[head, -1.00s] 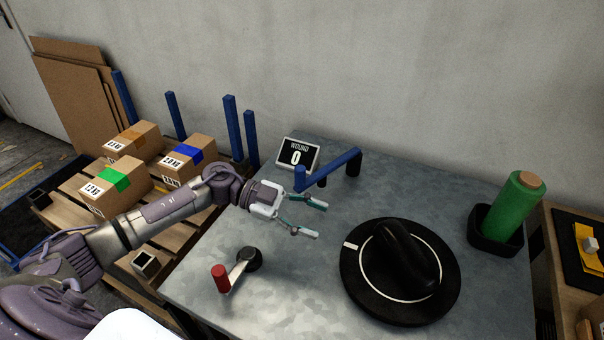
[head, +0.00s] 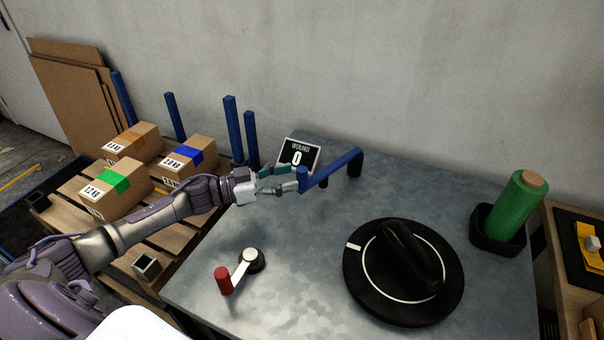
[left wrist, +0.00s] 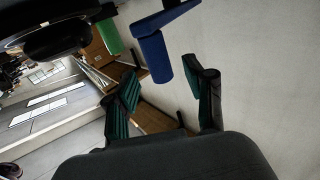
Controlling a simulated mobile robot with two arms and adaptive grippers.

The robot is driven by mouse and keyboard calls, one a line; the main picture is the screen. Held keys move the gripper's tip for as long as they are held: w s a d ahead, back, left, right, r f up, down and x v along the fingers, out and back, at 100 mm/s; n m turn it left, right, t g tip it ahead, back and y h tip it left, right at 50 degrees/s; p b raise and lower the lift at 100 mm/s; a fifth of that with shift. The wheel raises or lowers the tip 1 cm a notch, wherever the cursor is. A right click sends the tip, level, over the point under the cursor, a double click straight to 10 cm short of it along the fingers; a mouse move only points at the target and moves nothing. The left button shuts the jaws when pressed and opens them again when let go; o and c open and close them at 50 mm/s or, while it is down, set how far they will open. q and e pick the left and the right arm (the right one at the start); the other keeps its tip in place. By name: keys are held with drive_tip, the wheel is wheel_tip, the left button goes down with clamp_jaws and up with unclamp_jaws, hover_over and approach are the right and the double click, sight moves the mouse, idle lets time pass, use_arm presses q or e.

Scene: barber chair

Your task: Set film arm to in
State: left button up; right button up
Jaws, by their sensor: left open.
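The film arm is most likely the blue bar (head: 335,168) on the grey table, with a dark post at its back right end and a short blue upright handle (head: 302,179) at its near left end. My left gripper (head: 291,178) is open, with its fingertips right at that handle. In the left wrist view the blue handle (left wrist: 154,59) shows just beyond the gap between the open fingers (left wrist: 163,78). I cannot tell whether a finger touches it. My right gripper is not in view.
A small "WOUND 0" display (head: 299,155) stands close behind the gripper. A red-handled crank (head: 223,280) is at the front left, a black turntable (head: 355,290) at the front right. A green film roll (head: 519,208) stands at the right. Boxes (head: 118,188) sit on a pallet left.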

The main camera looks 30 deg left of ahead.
sight(302, 174)
use_arm(q)
drive_tip(key=shift+x, duration=2.15)
drive_tip(key=shift+c, duration=0.4)
clamp_jaws()
